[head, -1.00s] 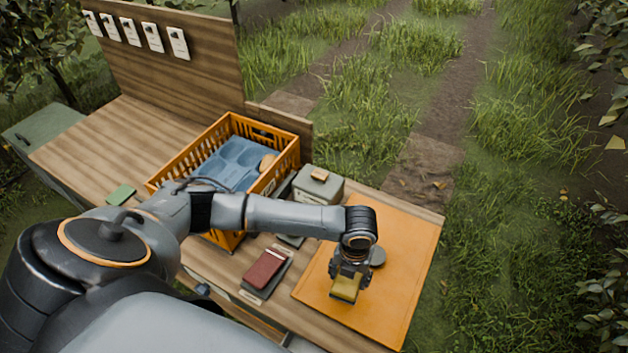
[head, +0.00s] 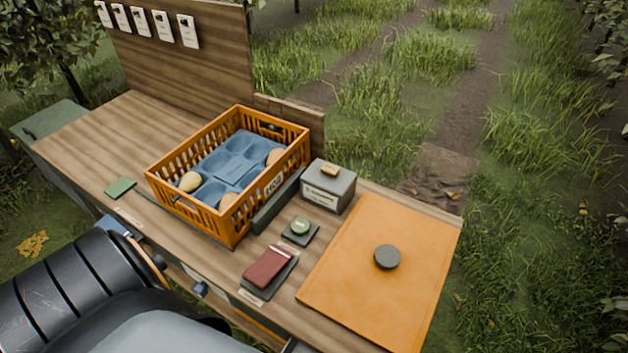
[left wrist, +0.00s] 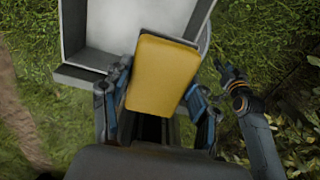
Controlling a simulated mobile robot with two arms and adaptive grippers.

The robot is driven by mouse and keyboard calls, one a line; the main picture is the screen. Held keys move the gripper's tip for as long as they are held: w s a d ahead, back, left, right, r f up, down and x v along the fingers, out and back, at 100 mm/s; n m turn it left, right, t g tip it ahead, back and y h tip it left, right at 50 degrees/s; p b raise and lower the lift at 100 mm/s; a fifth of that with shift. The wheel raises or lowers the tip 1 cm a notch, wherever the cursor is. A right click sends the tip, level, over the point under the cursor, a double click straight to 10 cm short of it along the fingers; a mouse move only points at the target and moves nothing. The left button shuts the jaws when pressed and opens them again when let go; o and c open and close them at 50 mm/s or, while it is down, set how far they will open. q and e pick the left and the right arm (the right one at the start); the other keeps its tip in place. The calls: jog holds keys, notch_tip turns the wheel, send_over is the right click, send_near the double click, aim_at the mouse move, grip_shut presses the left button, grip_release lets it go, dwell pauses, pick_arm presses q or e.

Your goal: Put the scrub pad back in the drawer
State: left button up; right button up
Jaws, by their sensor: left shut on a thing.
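My left gripper (left wrist: 158,98) is shut on a yellow pad (left wrist: 164,72) in the left wrist view, one finger on each side of it. The pad's far end overlaps an open grey drawer-like box (left wrist: 108,28) with a pale floor. I cannot tell how high the pad is above it. My right gripper (left wrist: 233,78) shows beside the box, at the right; its jaw opening is unclear.
The bench holds an orange crate (head: 238,222) with blue trays and pears, a grey box (head: 328,188), a red notebook (head: 268,267), a green pad (head: 120,188) and an orange mat (head: 400,220) with a dark disc (head: 387,257). Grass surrounds the bench.

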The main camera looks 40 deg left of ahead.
pick_arm(q)
jog(key=w+a+f, duration=0.2)
jog(key=w+f, duration=0.1)
jog(key=w+a+f+p, duration=0.1)
jog(key=w+a+f, duration=0.1)
jog(key=w, duration=0.2)
jog(key=w+a+f, duration=0.2)
jog(key=w+f, duration=0.1)
jog(key=shift+w+a+f, duration=0.25)
jog(key=shift+f, duration=0.05)
jog(key=shift+w+a+f+p, duration=0.2)
jog(key=shift+w+f+p, duration=0.15)
jog(key=shift+f, duration=0.15)
jog(key=shift+w+f, duration=0.1)
jog(key=shift+f, duration=1.55)
jog(key=o, duration=1)
jog(key=shift+f, duration=0.1)
